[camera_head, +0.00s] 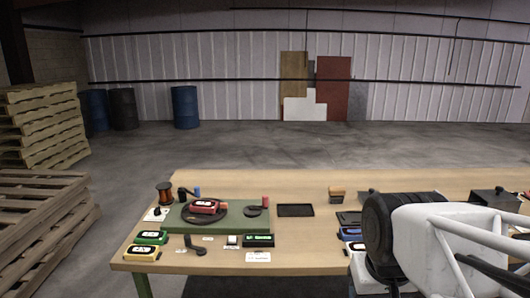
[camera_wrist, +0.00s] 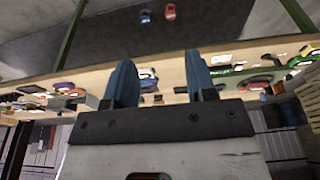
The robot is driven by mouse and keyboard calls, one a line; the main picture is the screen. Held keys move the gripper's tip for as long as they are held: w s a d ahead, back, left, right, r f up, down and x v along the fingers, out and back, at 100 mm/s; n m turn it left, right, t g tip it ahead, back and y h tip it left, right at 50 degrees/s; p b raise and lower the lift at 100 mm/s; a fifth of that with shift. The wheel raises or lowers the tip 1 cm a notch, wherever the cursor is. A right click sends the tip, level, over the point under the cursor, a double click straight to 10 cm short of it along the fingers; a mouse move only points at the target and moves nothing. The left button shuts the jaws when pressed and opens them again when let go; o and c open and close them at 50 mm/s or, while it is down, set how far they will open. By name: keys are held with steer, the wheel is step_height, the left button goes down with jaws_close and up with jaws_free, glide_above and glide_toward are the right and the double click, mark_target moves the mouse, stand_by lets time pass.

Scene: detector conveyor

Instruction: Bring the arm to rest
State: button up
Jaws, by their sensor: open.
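My gripper (camera_wrist: 161,82) shows in the wrist view, with its two blue fingers wide apart and nothing held between them. The wooden table lies beyond the fingertips, apart from them as far as I can tell. In the head view my arm's white and black links stand at the right front over the table (camera_head: 310,250); the gripper itself is not seen there.
A green board (camera_head: 180,222) bears a dark round plate with a red device (camera_head: 205,206). A green device (camera_head: 151,238) and a yellow device (camera_head: 141,252) lie at the left front. A black tray (camera_head: 295,210) lies mid-table. Pallets (camera_head: 45,125) stand left.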

steer(key=shift+s+d+f, duration=0.1)
steer(key=shift+s+f, duration=0.25)
steer(key=shift+s, duration=0.25)
steer(key=shift+s+f, duration=0.3)
steer(key=shift+s, duration=0.3)
